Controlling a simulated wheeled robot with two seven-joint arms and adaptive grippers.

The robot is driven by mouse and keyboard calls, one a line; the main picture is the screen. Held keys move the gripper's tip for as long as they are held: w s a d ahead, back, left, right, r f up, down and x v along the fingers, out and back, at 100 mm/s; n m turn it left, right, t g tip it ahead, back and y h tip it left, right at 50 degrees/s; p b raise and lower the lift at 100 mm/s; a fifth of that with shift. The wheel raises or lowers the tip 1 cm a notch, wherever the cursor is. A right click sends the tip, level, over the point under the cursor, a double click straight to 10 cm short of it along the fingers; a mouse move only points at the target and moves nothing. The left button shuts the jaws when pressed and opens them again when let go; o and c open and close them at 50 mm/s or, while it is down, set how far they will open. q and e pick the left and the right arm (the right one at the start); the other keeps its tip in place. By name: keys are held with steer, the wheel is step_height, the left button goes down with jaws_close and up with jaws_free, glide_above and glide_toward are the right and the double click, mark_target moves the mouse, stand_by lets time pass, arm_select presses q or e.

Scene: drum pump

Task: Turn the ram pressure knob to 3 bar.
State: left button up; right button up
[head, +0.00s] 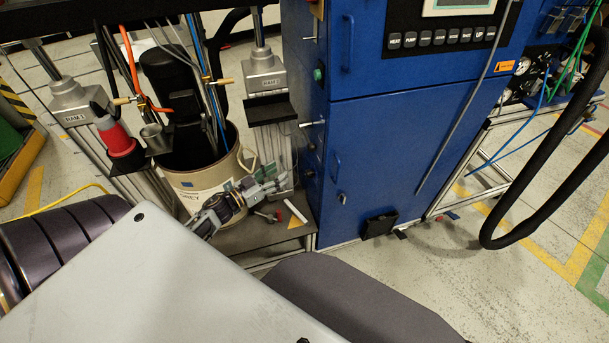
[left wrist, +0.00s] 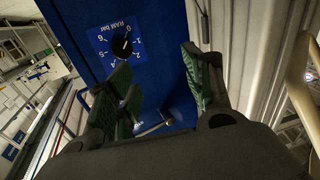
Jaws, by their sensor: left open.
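The ram pressure knob (left wrist: 120,46) is black and round, on a blue dial plate (left wrist: 104,55) marked "RAM bar" with numbers up to 6. It shows at the upper left of the left wrist view. A small pale mark shows on the knob, but I cannot read its setting surely. My left gripper (left wrist: 158,65) is open and empty, with green fingers apart. The knob lies beyond the left finger, not between the fingers. In the head view my left gripper (head: 268,181) is in front of the drum, left of the blue cabinet. My right gripper is not in view.
The blue cabinet (head: 375,140) has levers and a green button (head: 318,74) on its left side. A beige drum (head: 195,185) stands between ram columns on the left. A lever (left wrist: 152,129) sticks out below the dial. A red-handled item (head: 268,216) lies on the platform.

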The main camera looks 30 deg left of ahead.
mark_target(310, 173)
arm_select(q)
steer(key=shift+s+a+f+m+g+h, duration=0.1)
steer(key=shift+s+f+m+g+h, duration=0.3)
steer(key=shift+s+h, duration=0.45)
steer(key=shift+s+a+f+m+g+h, duration=0.1)
steer(key=shift+s+f+m+g+h, duration=0.15)
steer(key=shift+s+m+g+h, duration=0.45)
steer(key=shift+s+a+f+m+g+h, duration=0.1)
steer(key=shift+s+f+m+g+h, duration=0.15)
steer(key=shift+s+h, duration=0.7)
steer(key=shift+w+d, duration=0.1)
steer(key=shift+w, duration=0.1)
steer(key=b+x, duration=0.2)
steer(key=x, duration=1.1)
steer(key=shift+w+d+b, duration=0.25)
steer(key=shift+b, duration=0.15)
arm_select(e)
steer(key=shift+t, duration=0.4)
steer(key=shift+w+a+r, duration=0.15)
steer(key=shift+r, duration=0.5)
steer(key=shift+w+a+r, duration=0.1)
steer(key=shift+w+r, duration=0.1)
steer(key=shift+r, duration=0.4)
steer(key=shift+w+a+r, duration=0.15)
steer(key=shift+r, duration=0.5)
arm_select(q)
steer(key=shift+c, duration=0.4)
